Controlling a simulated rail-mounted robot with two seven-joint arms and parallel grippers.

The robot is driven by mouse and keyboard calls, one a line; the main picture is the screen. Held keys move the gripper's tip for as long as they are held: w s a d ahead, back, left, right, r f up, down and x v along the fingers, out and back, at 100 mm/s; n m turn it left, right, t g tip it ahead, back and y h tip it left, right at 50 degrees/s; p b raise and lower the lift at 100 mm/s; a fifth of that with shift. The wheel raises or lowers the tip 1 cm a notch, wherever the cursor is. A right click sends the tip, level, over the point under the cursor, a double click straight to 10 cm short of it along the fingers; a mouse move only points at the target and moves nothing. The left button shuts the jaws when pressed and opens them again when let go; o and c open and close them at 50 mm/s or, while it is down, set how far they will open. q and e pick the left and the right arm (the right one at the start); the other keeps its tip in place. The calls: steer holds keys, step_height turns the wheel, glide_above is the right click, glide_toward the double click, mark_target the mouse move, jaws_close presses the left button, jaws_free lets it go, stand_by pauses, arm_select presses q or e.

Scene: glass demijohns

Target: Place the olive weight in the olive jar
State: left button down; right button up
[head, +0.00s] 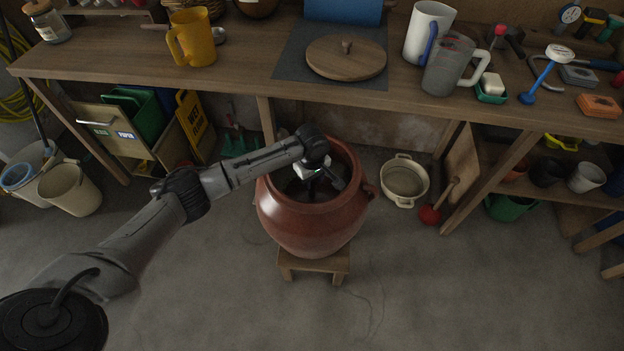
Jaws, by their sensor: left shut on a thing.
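The olive jar is a big reddish-brown glazed jar (312,222) with small side lugs, standing upright and open on a low wooden stool (314,264). My left arm comes in from the left, and my left gripper (318,188) points down into the jar's mouth. It is shut on a dark thing inside the mouth, which I take to be the olive weight; the gripper, the shadow and the rim hide most of it. I cannot tell whether it touches the jar's inside. My right gripper is not in view.
A round wooden lid (346,58) with a knob lies on a dark mat on the workbench (245,84), whose front edge runs behind the jar. A cream pot (404,180) and a red plunger (430,214) stand on the floor to the right. The floor in front is clear.

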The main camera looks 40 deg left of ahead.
arm_select(q)
steer(key=shift+w+r, duration=0.1)
steer(key=c, duration=1.2)
jaws_free()
steer(key=shift+f, duration=0.2)
steer(key=o, duration=0.4)
steer(key=shift+o, duration=0.2)
steer(key=shift+r, duration=0.2)
step_height(320, 180, up, 12)
steer(key=p, duration=0.5)
